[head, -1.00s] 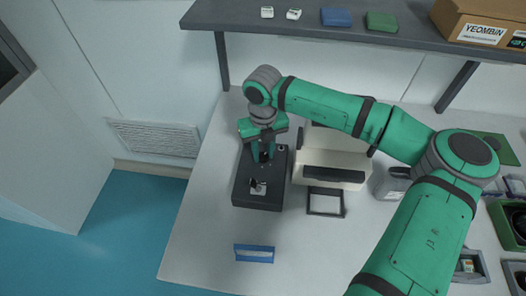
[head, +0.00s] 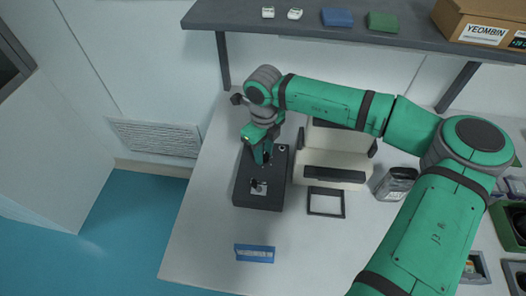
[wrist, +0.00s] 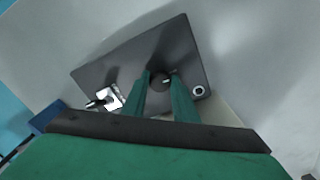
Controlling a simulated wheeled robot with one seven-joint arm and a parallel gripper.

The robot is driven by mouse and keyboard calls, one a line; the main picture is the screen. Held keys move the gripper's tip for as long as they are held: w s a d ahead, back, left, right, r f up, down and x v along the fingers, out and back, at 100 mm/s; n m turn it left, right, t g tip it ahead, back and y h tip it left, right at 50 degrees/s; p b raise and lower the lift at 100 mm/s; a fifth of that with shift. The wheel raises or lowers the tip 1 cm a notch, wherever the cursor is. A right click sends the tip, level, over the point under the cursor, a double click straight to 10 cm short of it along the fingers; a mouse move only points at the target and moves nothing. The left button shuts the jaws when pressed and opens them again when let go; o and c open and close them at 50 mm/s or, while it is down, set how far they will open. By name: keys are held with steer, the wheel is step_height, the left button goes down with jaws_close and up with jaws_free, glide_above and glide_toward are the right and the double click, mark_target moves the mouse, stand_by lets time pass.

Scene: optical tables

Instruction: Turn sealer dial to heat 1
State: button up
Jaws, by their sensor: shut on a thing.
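The sealer is a black, flat box (head: 245,190) on the white table. Its round dark dial (wrist: 160,81) shows between my fingers in the wrist view, with a small light mark on it. My gripper (head: 264,158) points down over the rear part of the box. In the wrist view my gripper (wrist: 162,76) has one finger on each side of the dial, shut on it. In the head view the fingers mostly hide the dial. I cannot read which heat setting the mark points to.
The box also carries a silvery fitting (head: 259,187) and a small round ring (wrist: 198,90). A cream device (head: 331,172) stands close on the right, with a black frame (head: 325,203) before it. A blue item (head: 254,253) lies in front. A shelf (head: 300,20) overhangs behind.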

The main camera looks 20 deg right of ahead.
steer(key=shift+s, duration=0.1)
steer(key=o, duration=1.1)
steer(key=shift+c, duration=0.2)
steer(key=shift+r, duration=0.1)
step_height(320, 180, up, 11)
steer(key=shift+f, duration=0.2)
